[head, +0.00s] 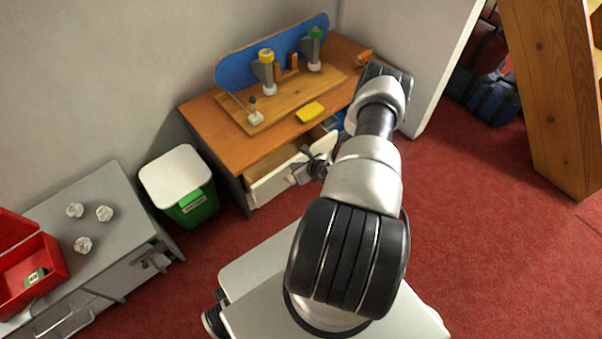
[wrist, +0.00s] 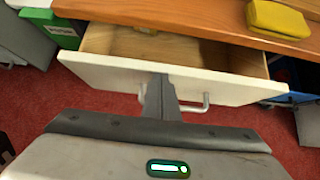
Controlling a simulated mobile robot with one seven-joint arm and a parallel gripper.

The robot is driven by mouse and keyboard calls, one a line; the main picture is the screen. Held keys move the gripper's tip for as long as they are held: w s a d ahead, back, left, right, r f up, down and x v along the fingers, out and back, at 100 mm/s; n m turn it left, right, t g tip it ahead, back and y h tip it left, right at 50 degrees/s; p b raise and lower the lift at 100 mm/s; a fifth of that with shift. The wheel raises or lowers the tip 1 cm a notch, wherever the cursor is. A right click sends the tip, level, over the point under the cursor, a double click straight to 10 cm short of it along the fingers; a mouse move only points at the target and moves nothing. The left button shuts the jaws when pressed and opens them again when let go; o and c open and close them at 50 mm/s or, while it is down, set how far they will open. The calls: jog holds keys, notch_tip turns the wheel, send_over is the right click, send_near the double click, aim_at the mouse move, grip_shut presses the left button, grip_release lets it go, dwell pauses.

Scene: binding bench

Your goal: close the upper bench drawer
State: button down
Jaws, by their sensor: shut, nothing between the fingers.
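The upper bench drawer (head: 284,179) has a white front and stands partly open under the orange-brown bench top (head: 215,125). In the wrist view the drawer's white front (wrist: 110,76) runs across the picture, with its wooden inside showing behind it. A small pale thing lies at the back of the drawer. A metal bar handle (wrist: 198,105) is on the front. My gripper (wrist: 160,82) is shut and empty, with its fingers at the middle of the drawer front, beside the handle. I cannot tell whether they touch it. In the head view my gripper (head: 314,165) is partly hidden by my arm.
A yellow block (head: 310,112) lies near the bench's front edge. A blue skateboard deck (head: 265,52) stands at the back. A green bin with a white lid (head: 178,172) stands left of the bench. A grey cabinet (head: 118,215) is further left.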

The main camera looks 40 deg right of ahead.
jog(key=shift+w+a+b, duration=0.15)
jog(key=shift+w+b, duration=0.15)
jog(key=shift+w, duration=0.95)
jog(key=shift+w+a+b, duration=0.1)
jog(key=shift+w+b, duration=0.2)
jog(key=shift+w, duration=0.9)
jog(key=shift+s, duration=0.15)
